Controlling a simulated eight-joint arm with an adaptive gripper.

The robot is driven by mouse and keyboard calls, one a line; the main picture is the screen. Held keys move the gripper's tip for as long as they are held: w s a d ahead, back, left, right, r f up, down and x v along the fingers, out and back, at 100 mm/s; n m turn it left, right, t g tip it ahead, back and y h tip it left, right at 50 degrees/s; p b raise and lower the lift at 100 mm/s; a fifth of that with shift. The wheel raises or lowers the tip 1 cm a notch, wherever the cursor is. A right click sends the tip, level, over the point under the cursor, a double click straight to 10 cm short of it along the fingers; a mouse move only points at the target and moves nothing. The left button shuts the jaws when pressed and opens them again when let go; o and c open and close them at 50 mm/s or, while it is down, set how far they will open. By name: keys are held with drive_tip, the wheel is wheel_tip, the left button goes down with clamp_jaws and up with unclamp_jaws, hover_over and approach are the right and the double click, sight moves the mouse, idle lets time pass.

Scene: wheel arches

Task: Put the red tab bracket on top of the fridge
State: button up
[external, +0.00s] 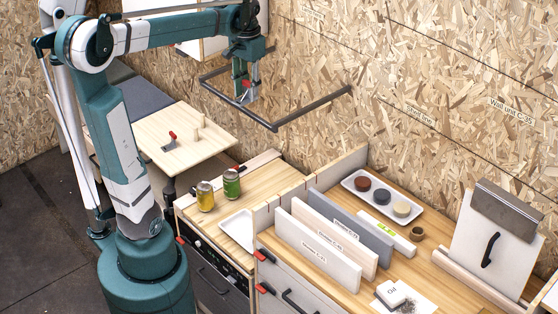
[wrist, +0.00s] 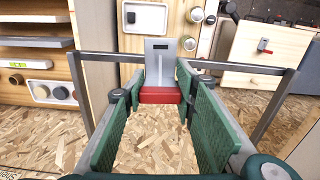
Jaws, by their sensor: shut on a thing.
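My gripper (external: 245,92) is up by the chipboard wall, within or just above a dark rail frame. In the wrist view its green fingers (wrist: 160,94) are shut on a bracket with a grey plate (wrist: 159,60) and a red block (wrist: 161,96). A little red of the held bracket shows at the fingertips in the external view (external: 246,84). No fridge can be named for certain; a low dark-fronted unit with knobs (external: 218,268) stands below, under a wooden top.
The dark rail frame (external: 310,106) juts from the wall around my gripper. A yellow jar (external: 205,196), a green can (external: 231,183) and a white tray (external: 238,228) sit on the wooden top. Another red-tabbed piece (external: 171,139) lies on the left table. Upright boards (external: 318,250) crowd the right counter.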

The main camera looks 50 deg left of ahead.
drive_tip(key=m+b, duration=0.2)
hover_over(298, 111)
drive_tip(key=shift+r, duration=0.1)
drive_tip(key=w+d+f+m+b, duration=0.1)
drive_tip(key=w+d+m+b, duration=0.1)
drive_tip(key=d, duration=1.5)
drive_tip(key=w+d+m+b, duration=0.2)
drive_tip(key=d, duration=1.5)
drive_tip(key=s+d+m, duration=0.1)
drive_tip(key=s+d, duration=0.2)
drive_tip(key=d, duration=0.6)
drive_tip(key=s+d+f+m+b, duration=0.1)
drive_tip(key=s+d, duration=0.2)
drive_tip(key=d, duration=0.7)
drive_tip(key=shift+s+m, duration=0.15)
drive_tip(key=shift+m, duration=0.15)
drive_tip(key=shift+f, duration=0.2)
drive_tip(key=s+d+f+m+p, duration=0.3)
drive_tip(key=s+f+m+p, duration=0.2)
drive_tip(key=f+p, duration=0.5)
drive_tip(key=s+p, duration=0.1)
drive_tip(key=p, duration=0.4)
drive_tip(key=shift+s+d+m, duration=0.15)
drive_tip(key=shift+s+m, duration=0.15)
drive_tip(key=shift+s, duration=0.05)
